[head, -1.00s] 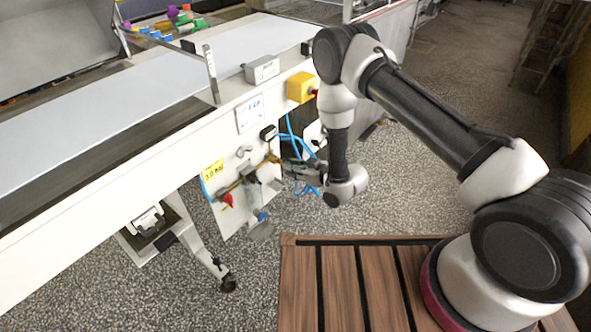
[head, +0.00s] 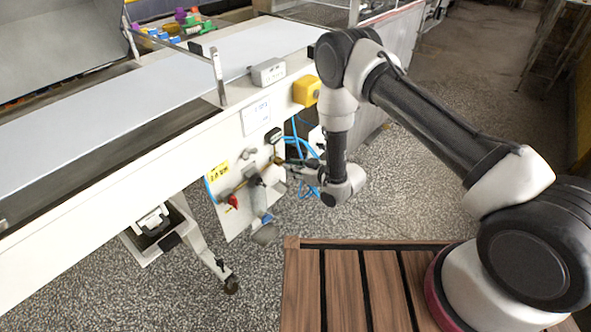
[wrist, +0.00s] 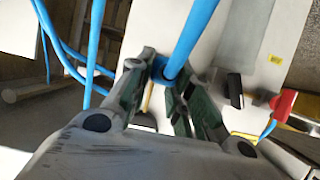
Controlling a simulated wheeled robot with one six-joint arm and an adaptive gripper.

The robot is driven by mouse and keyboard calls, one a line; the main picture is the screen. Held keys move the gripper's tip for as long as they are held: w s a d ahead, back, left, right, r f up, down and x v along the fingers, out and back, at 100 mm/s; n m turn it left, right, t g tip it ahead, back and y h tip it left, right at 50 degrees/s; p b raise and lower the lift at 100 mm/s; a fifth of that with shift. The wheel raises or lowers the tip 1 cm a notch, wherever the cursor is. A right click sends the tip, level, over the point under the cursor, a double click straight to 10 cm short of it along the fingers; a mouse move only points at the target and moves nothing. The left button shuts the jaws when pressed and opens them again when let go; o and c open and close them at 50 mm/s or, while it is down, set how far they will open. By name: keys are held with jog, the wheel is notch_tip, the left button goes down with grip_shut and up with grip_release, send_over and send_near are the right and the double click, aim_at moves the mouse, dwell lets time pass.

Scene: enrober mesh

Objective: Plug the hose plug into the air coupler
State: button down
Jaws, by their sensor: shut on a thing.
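My gripper (wrist: 160,74) is shut on the end of a blue hose (wrist: 193,30); a darker blue collar shows between the fingertips. The metal plug itself is hidden by the fingers. In the head view my gripper (head: 298,163) is close to the white machine panel, beside a brass fitting (head: 277,160) that seems to be the air coupler. A small yellow part shows between the fingers in the wrist view, too little to name. I cannot tell whether plug and coupler touch.
A red valve handle (wrist: 283,103) and a black knob (wrist: 234,88) stand out from the panel to the right of my fingers. Slack blue hose loops (head: 308,150) hang around the gripper. The conveyor frame (head: 150,155) runs above; open floor lies below.

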jog(key=shift+w+a, duration=0.25)
jog(key=shift+a, duration=0.15)
jog(key=c, duration=1.2)
grip_release()
jog(key=shift+d, duration=0.1)
jog(key=v, duration=1.2)
